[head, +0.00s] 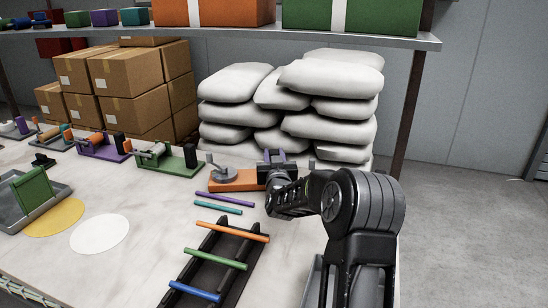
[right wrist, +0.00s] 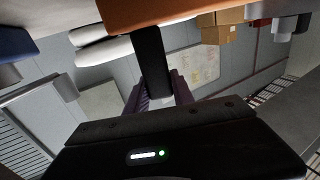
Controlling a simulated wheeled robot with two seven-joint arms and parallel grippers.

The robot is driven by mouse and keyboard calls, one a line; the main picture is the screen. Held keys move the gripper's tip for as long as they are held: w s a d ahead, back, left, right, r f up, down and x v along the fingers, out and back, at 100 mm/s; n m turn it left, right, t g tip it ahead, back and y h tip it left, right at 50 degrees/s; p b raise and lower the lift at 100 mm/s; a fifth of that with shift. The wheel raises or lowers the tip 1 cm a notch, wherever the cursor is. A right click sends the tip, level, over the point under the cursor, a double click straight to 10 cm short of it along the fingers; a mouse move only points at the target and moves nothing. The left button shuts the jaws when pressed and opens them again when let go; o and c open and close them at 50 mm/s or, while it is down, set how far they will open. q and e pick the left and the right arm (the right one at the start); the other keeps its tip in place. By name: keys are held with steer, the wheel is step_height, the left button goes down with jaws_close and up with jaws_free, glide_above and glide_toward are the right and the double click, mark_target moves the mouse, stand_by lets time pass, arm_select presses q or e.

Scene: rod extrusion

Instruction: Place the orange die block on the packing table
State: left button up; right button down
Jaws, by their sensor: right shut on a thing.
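The orange die block (head: 232,184) is a flat orange piece with a grey round part on top at its left end. It is at the back of the pale table (head: 150,225), in front of the white sacks. My right gripper (head: 277,165) is at its right end, shut on its black upright post. In the right wrist view, the post (right wrist: 153,60) stands between the fingers (right wrist: 157,92) and joins the orange block (right wrist: 170,14). I cannot tell whether the block touches the table. My left gripper is out of view.
Purple (head: 103,145) and green (head: 170,158) blocks stand to the left. A black rack (head: 212,268) holds several rods, with purple and teal rods behind it. White sacks (head: 335,80) and cartons (head: 130,75) are behind. A white disc (head: 99,234) lies on the table.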

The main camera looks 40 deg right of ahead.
steer(key=shift+f, duration=0.1)
steer(key=c, duration=1.5)
jaws_free()
steer(key=shift+f, duration=0.2)
steer(key=shift+c, duration=0.2)
steer(key=o, duration=0.5)
steer(key=shift+r, duration=0.1)
steer(key=shift+c, duration=0.2)
